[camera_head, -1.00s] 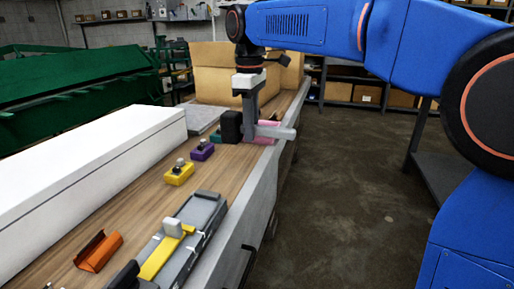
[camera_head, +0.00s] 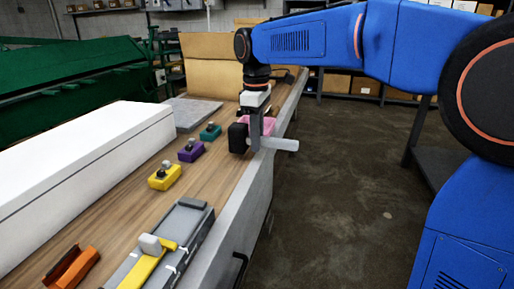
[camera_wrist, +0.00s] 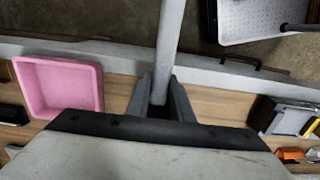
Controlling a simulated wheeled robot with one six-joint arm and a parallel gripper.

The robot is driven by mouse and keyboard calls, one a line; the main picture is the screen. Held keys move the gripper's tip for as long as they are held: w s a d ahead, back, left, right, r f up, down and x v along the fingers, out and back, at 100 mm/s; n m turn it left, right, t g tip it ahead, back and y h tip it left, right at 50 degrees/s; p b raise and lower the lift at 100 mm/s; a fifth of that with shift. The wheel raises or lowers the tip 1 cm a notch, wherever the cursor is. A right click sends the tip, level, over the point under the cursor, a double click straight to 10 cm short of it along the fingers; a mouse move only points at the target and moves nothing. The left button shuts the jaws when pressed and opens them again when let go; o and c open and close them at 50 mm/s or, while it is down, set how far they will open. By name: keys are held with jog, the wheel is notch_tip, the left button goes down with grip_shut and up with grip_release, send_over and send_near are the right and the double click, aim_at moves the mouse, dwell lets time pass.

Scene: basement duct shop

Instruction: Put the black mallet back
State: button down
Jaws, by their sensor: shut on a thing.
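The black mallet has a black head (camera_head: 238,138) and a pale grey handle (camera_head: 282,144). My gripper (camera_head: 256,140) points down and is shut on the handle beside the head. It holds the mallet sideways near the bench's right edge, with the handle reaching out past the edge. In the wrist view the handle (camera_wrist: 170,45) runs up from between the fingers (camera_wrist: 162,100), and the head is hidden. The height of the mallet above the bench is hard to tell.
A pink tray (camera_wrist: 60,88) lies beside the gripper. Teal (camera_head: 210,131), purple (camera_head: 191,151) and yellow (camera_head: 164,176) blocks stand along the bench. Nearer are a grey rack with a yellow-handled tool (camera_head: 155,262) and an orange holder (camera_head: 73,268). A long white box (camera_head: 90,165) fills the left side.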

jog(key=shift+f, duration=1.45)
jog(key=shift+f, duration=0.1)
jog(key=c, duration=1.6)
grip_release()
jog(key=shift+o, duration=0.2)
notch_tip(320, 180, up, 12)
jog(key=shift+r, duration=0.15)
